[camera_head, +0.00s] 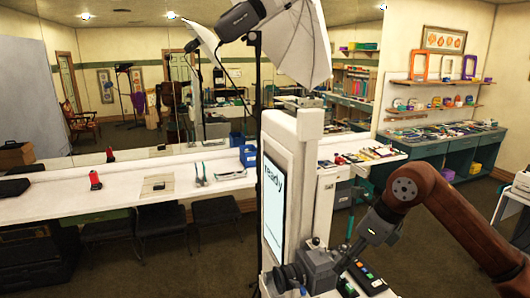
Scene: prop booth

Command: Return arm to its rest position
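My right arm (425,195) comes in from the right, a brown-orange link bending down into a grey wrist (377,225). My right gripper (343,262) is small and dark at the end of it, pointing down and left. It is beside the grey block of a white machine, and I cannot tell whether it touches it or whether its fingers are open. Nothing can be made out in its grasp. My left gripper and arm are not in view.
The white machine (308,165) with a "ready" screen (272,205) stands close in front. A photo umbrella (300,45) hangs above it. A long white counter (130,190) runs left, with black stools (215,222) below. A teal cabinet (470,160) is at the back right.

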